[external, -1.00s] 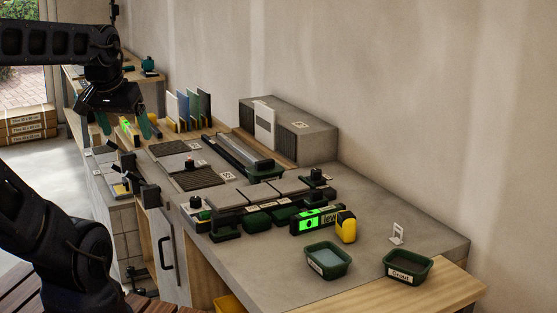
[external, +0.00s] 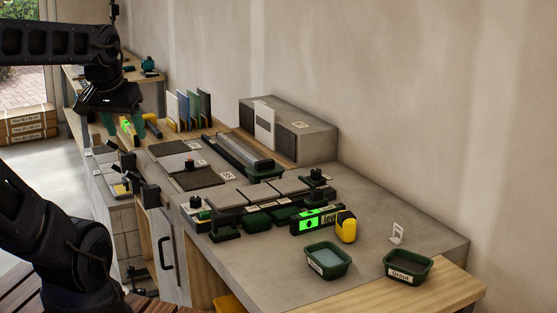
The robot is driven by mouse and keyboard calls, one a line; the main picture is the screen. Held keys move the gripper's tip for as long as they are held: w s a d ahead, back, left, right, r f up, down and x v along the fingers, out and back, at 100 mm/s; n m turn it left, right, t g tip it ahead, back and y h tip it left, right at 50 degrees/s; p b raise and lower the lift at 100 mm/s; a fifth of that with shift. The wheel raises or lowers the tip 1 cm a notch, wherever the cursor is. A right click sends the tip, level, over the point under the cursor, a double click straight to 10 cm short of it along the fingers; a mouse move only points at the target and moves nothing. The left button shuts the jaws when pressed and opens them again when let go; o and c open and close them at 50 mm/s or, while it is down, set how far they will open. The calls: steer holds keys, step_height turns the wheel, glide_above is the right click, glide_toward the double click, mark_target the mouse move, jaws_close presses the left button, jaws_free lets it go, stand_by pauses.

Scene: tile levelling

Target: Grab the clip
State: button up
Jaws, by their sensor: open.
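A small white clip (external: 397,233) with an open window stands upright on the grey worktop at the right, behind the grout tub. My gripper (external: 122,128) is at the far left end of the worktop, pointing down with its fingers apart. It is far from the white clip. A bright green object (external: 127,126) shows between the fingers; I cannot tell whether they touch it.
A green grout tub (external: 407,266), another green tub (external: 328,261), a yellow-and-black tool (external: 346,227) and a green level (external: 317,219) stand near the front right. Tiles (external: 258,194) lie mid-worktop. A grey box (external: 290,130) stands against the wall. The right worktop has free room.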

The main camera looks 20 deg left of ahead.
steer(key=w+d+m, duration=0.3)
steer(key=w+d, duration=0.6)
steer(key=w, duration=0.4)
steer(key=m+g+h, duration=0.2)
steer(key=m+h, duration=0.2)
steer(key=m, duration=0.3)
glide_above(398, 228)
steer(key=s+a, duration=0.3)
step_height(398, 228, down, 21)
steer(key=x, duration=0.5)
steer(key=shift+w+d+f, duration=0.15)
steer(key=shift+w+f, duration=0.05)
steer(key=shift+w, duration=0.05)
steer(key=shift+w+a+x, duration=0.15)
steer(key=shift+a+x, duration=0.05)
steer(key=shift+x, duration=1.15)
steer(key=shift+w+a+x, duration=0.1)
steer(key=shift+a+x, duration=0.1)
steer(key=shift+x, duration=1.1)
steer(key=c, duration=1)
steer(key=shift+c, duration=0.2)
